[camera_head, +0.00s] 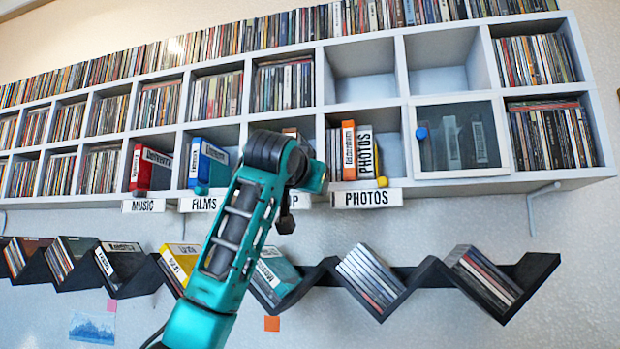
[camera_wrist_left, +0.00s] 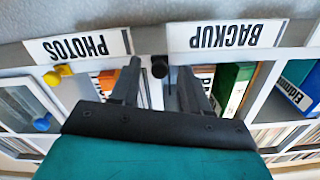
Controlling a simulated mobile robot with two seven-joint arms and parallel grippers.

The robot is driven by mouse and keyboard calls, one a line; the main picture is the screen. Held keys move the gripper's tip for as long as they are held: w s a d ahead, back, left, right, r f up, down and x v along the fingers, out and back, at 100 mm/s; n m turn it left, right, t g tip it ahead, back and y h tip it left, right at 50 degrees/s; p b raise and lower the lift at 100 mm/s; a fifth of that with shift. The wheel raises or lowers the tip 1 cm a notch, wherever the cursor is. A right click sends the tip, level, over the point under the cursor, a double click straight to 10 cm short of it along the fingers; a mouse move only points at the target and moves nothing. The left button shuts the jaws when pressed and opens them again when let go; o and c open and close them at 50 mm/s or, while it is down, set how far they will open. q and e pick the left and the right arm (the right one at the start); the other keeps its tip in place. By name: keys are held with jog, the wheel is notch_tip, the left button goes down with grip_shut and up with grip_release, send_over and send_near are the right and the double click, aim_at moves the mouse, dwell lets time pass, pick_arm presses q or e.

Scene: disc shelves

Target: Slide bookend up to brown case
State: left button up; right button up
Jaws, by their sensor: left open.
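My left gripper (camera_wrist_left: 160,75) is open, its two dark fingers pointing at the shelf edge in the left wrist view, which shows the shelf upside down. A narrow brownish case (camera_wrist_left: 205,72) stands near the right finger, partly hidden, beside a green case (camera_wrist_left: 233,85). In the head view my left arm covers much of this compartment, and the fingers are not clear. My right gripper is not in view.
The PHOTOS label (camera_head: 366,198) and yellow knob (camera_head: 382,181) are right of my arm. The BACKUP label (camera_wrist_left: 227,35) shows in the wrist view. A glass door (camera_head: 458,137) with a blue knob closes one compartment. A black zigzag shelf (camera_head: 405,275) hangs below.

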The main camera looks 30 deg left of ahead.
pick_arm(q)
jog(key=shift+w+a, duration=0.1)
jog(key=shift+w, duration=0.25)
jog(key=shift+c, duration=0.4)
grip_shut()
